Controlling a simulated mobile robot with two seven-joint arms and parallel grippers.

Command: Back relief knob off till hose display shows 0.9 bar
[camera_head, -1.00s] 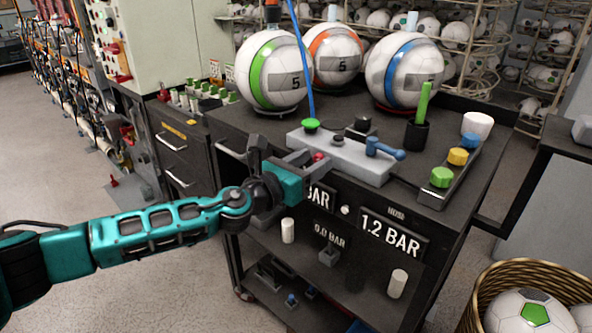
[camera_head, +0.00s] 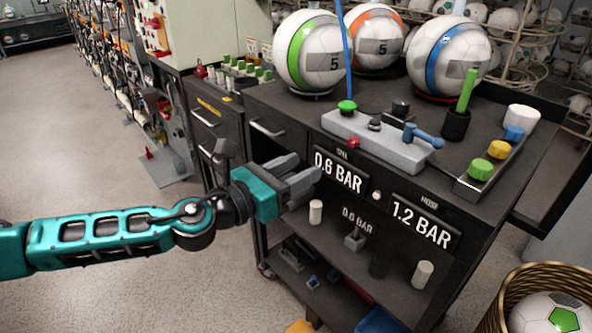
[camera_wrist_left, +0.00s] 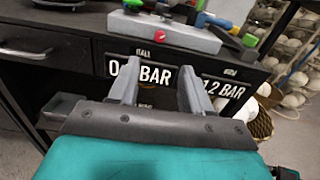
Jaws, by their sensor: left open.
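A small red knob (camera_head: 353,142) is on the front of the grey valve block (camera_head: 385,145); I see no readable label that marks it as the relief knob. It also shows near the top of the left wrist view (camera_wrist_left: 162,13). The hose display (camera_head: 421,221) reads 1.2 BAR. A second display (camera_head: 338,171) to its left reads 0.6 BAR. My left gripper (camera_head: 304,172) is open and empty, in front of the cart, lower and left of the red knob and apart from it. In the left wrist view its fingers (camera_wrist_left: 160,72) partly cover the left display.
The block carries a green knob (camera_head: 347,106) and a blue lever (camera_head: 423,136). Green, yellow and blue knobs sit on a strip (camera_head: 490,167) at right. Balls stand behind. White pegs (camera_head: 316,212) are below the displays. Open floor lies left.

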